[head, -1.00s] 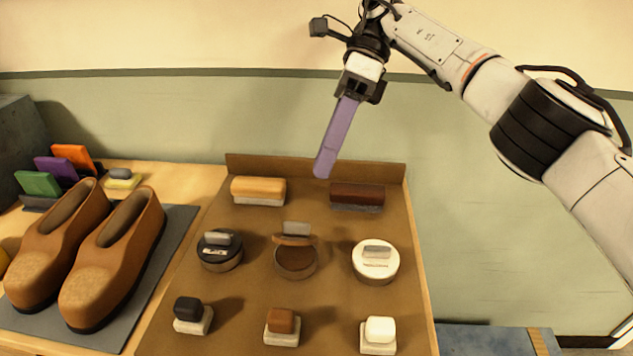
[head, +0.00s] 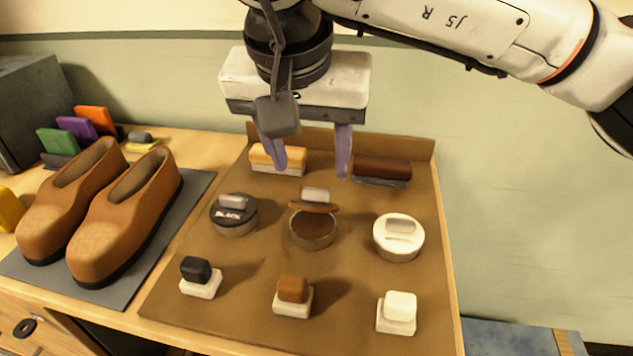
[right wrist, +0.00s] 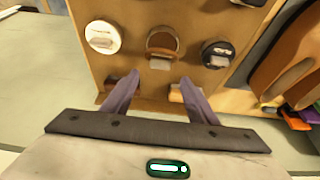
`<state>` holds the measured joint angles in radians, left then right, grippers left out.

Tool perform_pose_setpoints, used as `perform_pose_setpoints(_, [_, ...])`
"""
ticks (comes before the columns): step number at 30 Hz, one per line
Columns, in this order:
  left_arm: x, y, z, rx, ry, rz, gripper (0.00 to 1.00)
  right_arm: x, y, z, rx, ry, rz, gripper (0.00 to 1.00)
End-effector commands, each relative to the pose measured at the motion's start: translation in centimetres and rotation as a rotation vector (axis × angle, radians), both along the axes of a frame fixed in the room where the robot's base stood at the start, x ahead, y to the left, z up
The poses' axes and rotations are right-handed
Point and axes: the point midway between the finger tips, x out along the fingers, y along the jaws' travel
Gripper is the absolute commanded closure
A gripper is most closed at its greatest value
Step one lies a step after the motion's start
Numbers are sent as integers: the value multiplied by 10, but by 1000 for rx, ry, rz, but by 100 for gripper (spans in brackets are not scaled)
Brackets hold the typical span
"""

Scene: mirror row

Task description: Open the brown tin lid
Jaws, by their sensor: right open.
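The brown tin (head: 312,232) stands in the middle of the brown board, with dark brown polish showing inside it. Its brown lid (head: 314,207) is tipped up at the tin's far edge, with a grey grip block (head: 315,194) on it. The tin also shows in the right wrist view (right wrist: 161,36). My right gripper (head: 310,170) is open and empty, its two purple fingers pointing down behind the lid and apart from it. In the right wrist view the gripper (right wrist: 155,85) has the lid's grip block (right wrist: 160,64) beyond and between its fingertips. My left gripper is not in view.
A black tin (head: 234,218) and a white tin (head: 398,240), both lidded, flank the brown one. Two brushes, one light (head: 278,160) and one dark (head: 382,168), lie at the board's back. Several small daubers stand in front. Brown shoes (head: 125,215) stand at left on a grey mat (head: 196,195).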

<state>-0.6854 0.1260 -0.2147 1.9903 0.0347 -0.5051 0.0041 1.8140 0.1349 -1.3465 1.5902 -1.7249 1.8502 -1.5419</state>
Motion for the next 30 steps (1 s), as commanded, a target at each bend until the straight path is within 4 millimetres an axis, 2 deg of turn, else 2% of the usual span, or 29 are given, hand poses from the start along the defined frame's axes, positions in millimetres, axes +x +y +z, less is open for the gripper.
perform_pose_setpoints(3, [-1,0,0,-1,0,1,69,8,-2,-23,-1,4,-2,47])
perform_pose_setpoints(10, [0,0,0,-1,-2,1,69,22,-5,-55,1,4,-4,47])
perform_pose_setpoints(15, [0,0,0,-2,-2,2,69,26,-5,-64,2,2,-4,47])
perform_pose_setpoints(23, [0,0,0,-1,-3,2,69,27,-6,-65,2,2,-4,47])
perform_pose_setpoints(30, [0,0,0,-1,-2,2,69,26,-6,-65,2,2,-4,86])
